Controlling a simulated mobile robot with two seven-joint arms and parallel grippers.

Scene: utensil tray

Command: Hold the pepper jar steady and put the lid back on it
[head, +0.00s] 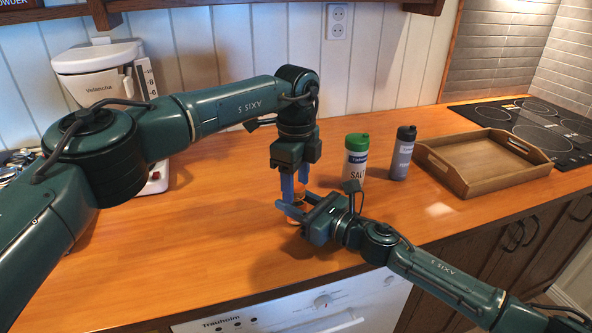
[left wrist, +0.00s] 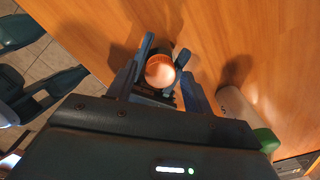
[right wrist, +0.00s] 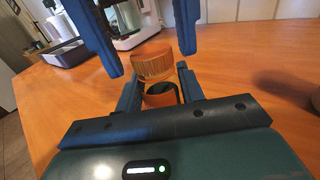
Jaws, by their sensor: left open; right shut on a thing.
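The small orange pepper jar (head: 292,218) stands near the counter's front edge, partly hidden by my grippers. My right gripper (right wrist: 161,92) is shut on the jar (right wrist: 160,98) low down, one finger on each side. The ribbed orange lid (right wrist: 152,65) is at the top of the jar, looking slightly tilted and off to the left in the right wrist view; I cannot tell whether it is seated. In the left wrist view the lid's round top (left wrist: 160,70) shows. My left gripper (head: 294,190) points down from above, open, its fingers on either side of the lid.
A salt shaker with a green top (head: 356,160) and a grey bottle (head: 402,153) stand to the right. A wooden tray (head: 455,180) lies farther right, beside the black cooktop (head: 530,125). A white appliance (head: 100,62) stands back left. The counter's left middle is clear.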

